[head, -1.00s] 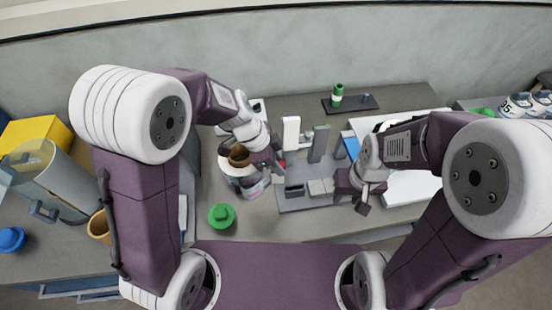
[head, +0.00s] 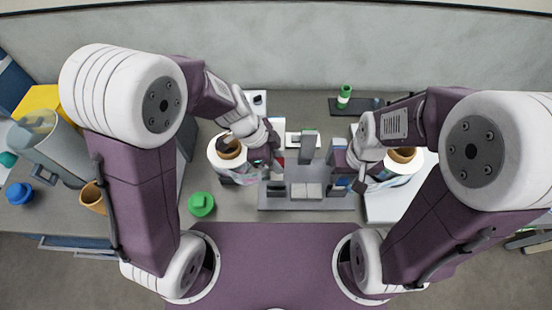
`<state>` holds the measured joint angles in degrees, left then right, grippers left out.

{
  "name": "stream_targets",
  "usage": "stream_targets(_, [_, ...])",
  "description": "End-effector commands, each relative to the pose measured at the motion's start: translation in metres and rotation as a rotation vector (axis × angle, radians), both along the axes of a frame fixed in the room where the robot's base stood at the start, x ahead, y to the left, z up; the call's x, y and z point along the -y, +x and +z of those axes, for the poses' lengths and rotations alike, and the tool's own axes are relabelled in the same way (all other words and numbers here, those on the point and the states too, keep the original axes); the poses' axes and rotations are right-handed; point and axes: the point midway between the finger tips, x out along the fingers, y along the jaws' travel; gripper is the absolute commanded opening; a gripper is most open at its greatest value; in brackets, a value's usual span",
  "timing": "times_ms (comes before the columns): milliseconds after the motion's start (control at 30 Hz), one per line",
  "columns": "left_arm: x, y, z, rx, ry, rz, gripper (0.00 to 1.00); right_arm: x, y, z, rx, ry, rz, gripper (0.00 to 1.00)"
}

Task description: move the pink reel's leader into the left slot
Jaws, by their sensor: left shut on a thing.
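A white reel with a brown core (head: 228,158) and a pinkish label stands left of the grey labeller base (head: 308,203); I take it as the pink reel. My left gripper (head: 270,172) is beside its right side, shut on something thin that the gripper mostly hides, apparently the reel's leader. The labeller has small blocks along its front and upright posts behind; the left slot appears to be by the dark block (head: 276,188), close to my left gripper. My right gripper (head: 357,186) is at the labeller's right end, its jaw opening unclear.
A second reel (head: 404,160) stands at right behind my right arm, on a white surface. A green knobbed object (head: 201,204) is on the bench at left front. A dark tray (head: 368,104) with a green bottle (head: 345,94) is at the back. A clear jug (head: 50,150) stands far left.

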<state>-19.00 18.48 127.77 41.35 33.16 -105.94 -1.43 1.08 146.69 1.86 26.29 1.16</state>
Motion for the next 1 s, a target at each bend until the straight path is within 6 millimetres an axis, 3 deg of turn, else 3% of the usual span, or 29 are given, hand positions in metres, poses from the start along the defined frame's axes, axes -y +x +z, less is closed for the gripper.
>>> stream_targets(200, [0.000, 0.000, -0.022, 0.000, 0.001, 0.000, 0.00, 0.000, 0.000, -0.014, 0.000, 0.000, 0.000, 0.36])
stream_targets(600, [0.000, 0.000, -0.024, 0.001, 0.000, 0.000, 0.00, 0.000, 0.000, -0.015, 0.000, 0.000, 0.000, 0.36])
stream_targets(1000, [0.000, 0.000, -0.037, 0.002, 0.000, 0.001, 0.00, 0.000, 0.000, -0.031, 0.000, 0.000, 0.000, 0.36])
